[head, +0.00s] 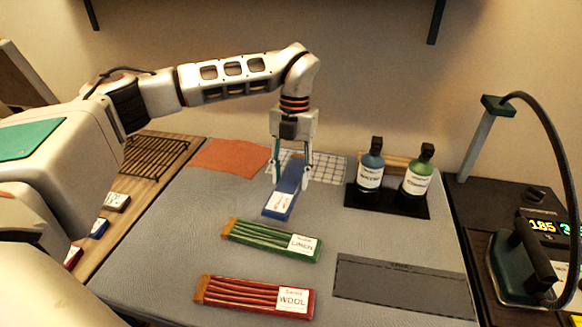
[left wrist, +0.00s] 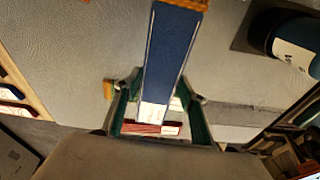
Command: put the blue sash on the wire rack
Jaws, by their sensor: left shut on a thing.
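The blue sash (head: 283,201) is a long, flat, folded blue strip with a white label on its near end. My left gripper (head: 291,178) points down from above and is shut on the sash, one finger on each side. In the left wrist view the sash (left wrist: 174,48) runs lengthwise between the fingers (left wrist: 154,94). I cannot tell whether it is clear of the grey mat. The wire rack (head: 150,157) is a dark grid on the wooden surface at the left, partly behind my left arm, and looks empty. My right gripper is not in view.
Green linen (head: 268,239) and red wool (head: 252,294) bundles lie on the grey mat (head: 180,262). An orange cloth (head: 229,157) lies between rack and sash. Two bottles (head: 370,168) stand on a black tray at right. An iron (head: 522,268) stands far right.

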